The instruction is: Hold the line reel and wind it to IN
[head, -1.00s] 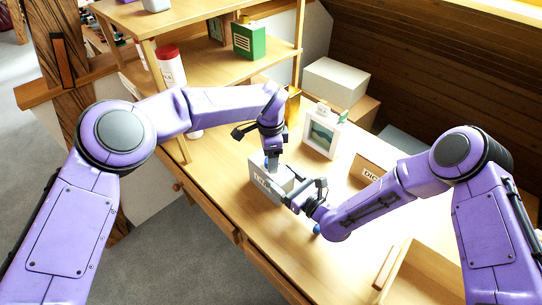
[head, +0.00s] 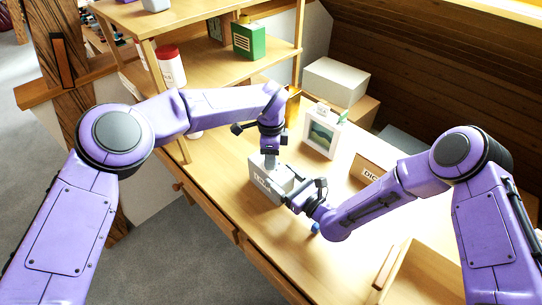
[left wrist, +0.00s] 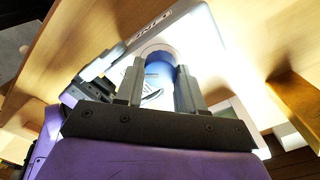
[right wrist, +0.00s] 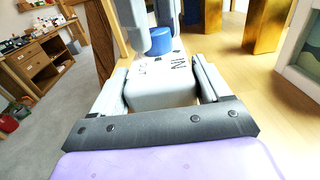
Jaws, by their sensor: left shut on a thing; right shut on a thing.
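The line reel is a pale grey box (head: 258,181) with dark lettering on the bench; its box also shows in the right wrist view (right wrist: 160,92). A round blue part (left wrist: 159,72) on it sits between the fingers of my left gripper (left wrist: 160,82), which is shut on it from above. My right gripper (right wrist: 162,82) is shut on the box's body, one finger on each side. In the head view, my left gripper (head: 269,158) is over the box and my right gripper (head: 296,197) is at its near right side.
A white-framed picture (head: 321,134) stands behind the reel. A lettered wooden box (head: 370,171) is to the right. A small blue thing (head: 315,227) lies by my right wrist. Shelves (head: 200,72) rise at the back left. The bench front is mostly clear.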

